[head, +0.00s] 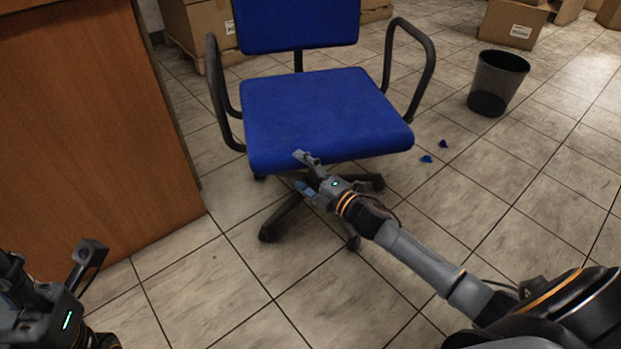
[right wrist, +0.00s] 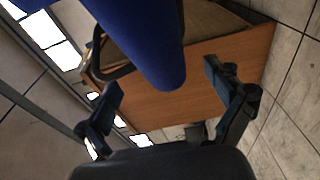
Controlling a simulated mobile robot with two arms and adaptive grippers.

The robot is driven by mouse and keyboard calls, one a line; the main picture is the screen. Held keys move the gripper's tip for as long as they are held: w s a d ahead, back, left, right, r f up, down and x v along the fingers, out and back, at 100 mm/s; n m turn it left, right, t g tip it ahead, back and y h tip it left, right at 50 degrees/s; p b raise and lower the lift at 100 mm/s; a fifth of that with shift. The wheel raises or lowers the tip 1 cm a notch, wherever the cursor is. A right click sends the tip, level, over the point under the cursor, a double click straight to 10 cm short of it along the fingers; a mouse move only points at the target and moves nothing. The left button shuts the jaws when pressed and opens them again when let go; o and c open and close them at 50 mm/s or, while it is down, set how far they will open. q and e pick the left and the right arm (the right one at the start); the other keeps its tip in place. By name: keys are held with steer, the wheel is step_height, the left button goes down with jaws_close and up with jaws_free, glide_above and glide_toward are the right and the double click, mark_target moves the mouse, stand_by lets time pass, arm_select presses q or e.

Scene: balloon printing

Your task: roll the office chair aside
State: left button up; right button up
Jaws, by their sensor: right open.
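The blue office chair (head: 322,115) stands on the tiled floor in the middle of the head view, with black armrests and a black wheeled base. My right gripper (head: 302,172) is at the front edge of its seat, near the left half of that edge. In the right wrist view the blue seat edge (right wrist: 150,45) reaches between the two spread fingers of the right gripper (right wrist: 165,105). The gripper is open; I cannot tell whether a finger touches the seat. My left gripper (head: 85,262) is at the lower left, away from the chair, partly cut off by the frame.
A wooden desk (head: 90,130) stands close on the left of the chair. Cardboard boxes (head: 512,22) stand at the back. Floor to the right is mostly clear.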

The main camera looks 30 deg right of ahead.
steer(key=shift+v, duration=2.15)
steer(key=shift+a+r, duration=0.1)
steer(key=shift+a, duration=0.1)
